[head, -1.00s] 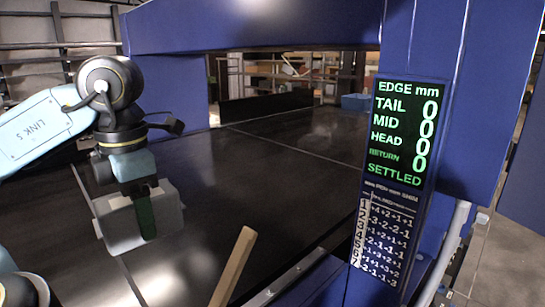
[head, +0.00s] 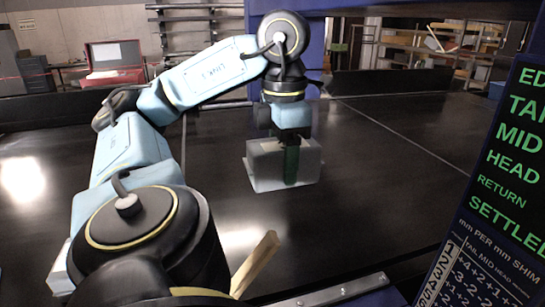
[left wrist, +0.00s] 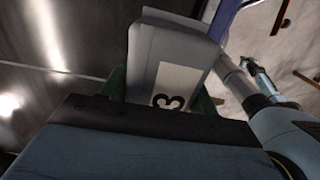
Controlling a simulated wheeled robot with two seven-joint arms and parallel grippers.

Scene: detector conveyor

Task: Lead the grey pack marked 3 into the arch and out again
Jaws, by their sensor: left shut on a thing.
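The grey pack (head: 262,170) is upright on or just above the dark belt in the head view. My left gripper (head: 291,160) points down from above and is shut on it, with a green finger across its near side. In the left wrist view, the pack (left wrist: 165,50) sits between green fingers, and its white label shows a black 3. The blue arch (head: 340,6) shows its top beam and part of a far post behind my arm. The pack is near its opening; I cannot tell whether its leading edge is inside. My right gripper is not in view.
The arch's display panel (head: 510,150) is at the right, its readings cut off, with a shim table (head: 475,270) below. A wooden bar (head: 255,264) sticks up at the near belt edge. The belt (head: 400,150) is clear beyond the pack. A red case (head: 115,58) is behind.

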